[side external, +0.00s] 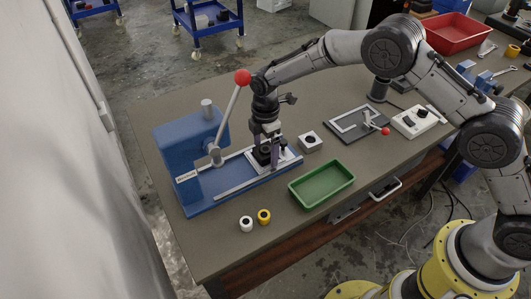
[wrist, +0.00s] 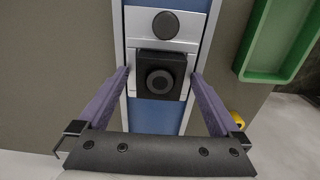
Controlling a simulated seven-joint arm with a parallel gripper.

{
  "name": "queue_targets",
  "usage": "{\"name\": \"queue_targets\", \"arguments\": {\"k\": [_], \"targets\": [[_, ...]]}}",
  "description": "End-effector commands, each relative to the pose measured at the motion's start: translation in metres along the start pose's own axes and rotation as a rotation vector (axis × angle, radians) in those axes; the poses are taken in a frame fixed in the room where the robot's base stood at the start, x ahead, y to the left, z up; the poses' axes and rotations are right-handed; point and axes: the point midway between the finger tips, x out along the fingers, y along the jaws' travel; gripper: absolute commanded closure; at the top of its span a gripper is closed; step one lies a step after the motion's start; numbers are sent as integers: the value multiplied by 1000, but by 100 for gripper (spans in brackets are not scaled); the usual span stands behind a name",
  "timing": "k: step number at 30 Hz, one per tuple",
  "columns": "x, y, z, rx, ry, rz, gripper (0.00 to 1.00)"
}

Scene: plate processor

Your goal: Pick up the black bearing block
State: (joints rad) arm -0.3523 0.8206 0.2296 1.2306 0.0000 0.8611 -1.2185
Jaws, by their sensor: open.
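The black bearing block (wrist: 161,86) is a square dark block with a round hub on top. It sits on the silver slide plate (wrist: 190,38) over the blue press base, in the middle of the wrist view. In the side view the block (side external: 262,155) is partly hidden by my gripper (side external: 271,150). My gripper (wrist: 161,76) is open, with one purple finger on each side of the block. Gaps show between the fingers and the block. The fingertips are low over the press base; whether they touch it I cannot tell.
The blue press (side external: 185,150) with its red-knobbed lever (side external: 243,78) stands left of my gripper. A white block with a black top (side external: 309,142) and a green tray (side external: 293,190) lie to the right.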

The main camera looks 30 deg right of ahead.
Motion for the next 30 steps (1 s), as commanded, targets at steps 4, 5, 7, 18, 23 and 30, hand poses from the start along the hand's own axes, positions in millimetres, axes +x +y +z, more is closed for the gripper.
{"name": "queue_targets", "arguments": {"k": [4,5,7,18,23,30], "targets": [[0,0,0,0,0,0,0],[0,0,0,0,0,0,2],[0,0,0,0,0,0,14],[-1,0,0,0,0,0,81],[-2,1,0,0,1,2,99],[-3,1,0,0,1,3,99]]}}
